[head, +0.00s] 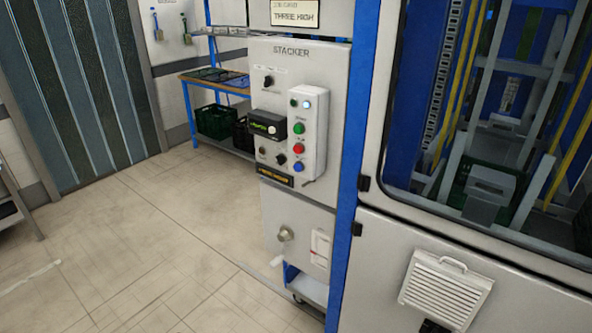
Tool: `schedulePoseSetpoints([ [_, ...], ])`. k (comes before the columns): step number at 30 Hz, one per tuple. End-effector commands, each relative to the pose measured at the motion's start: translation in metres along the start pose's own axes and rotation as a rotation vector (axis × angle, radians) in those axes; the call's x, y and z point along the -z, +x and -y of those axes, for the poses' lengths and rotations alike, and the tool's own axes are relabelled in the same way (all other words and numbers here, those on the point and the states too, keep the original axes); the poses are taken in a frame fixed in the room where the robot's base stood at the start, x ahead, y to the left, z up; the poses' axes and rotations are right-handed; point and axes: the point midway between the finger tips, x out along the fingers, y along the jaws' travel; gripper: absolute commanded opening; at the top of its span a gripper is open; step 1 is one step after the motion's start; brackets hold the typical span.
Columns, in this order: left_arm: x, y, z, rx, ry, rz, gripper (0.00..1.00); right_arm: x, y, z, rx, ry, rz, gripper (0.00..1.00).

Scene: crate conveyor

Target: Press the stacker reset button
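The stacker control panel (338,83) is a grey-white cabinet face labelled STACKER, near the middle of the head view. A white button box (313,108) stands out from it. On the box, from top to bottom, are pale round buttons or lamps (300,103), a green button (299,128), a red button (298,149) and a blue button (298,167). The small labels are too blurred to read, so I cannot tell which one is marked reset. Neither of my grippers is in view.
A blue post (357,140) and the glazed stacker machine (480,110) stand right of the panel. A black display unit (268,126) and dark knobs sit left of the box. A blue-framed bench (205,80) with crates stands behind. The floor (140,240) at left is clear.

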Motion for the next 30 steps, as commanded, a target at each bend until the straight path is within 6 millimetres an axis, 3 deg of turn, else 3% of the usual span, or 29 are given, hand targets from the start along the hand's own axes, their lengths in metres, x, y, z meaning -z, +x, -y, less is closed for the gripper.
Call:
schedulePoseSetpoints([
  [3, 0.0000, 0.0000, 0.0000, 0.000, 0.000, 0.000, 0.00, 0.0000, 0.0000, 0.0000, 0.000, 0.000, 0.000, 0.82],
  [30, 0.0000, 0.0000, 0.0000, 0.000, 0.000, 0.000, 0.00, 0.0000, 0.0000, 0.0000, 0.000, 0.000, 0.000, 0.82],
])
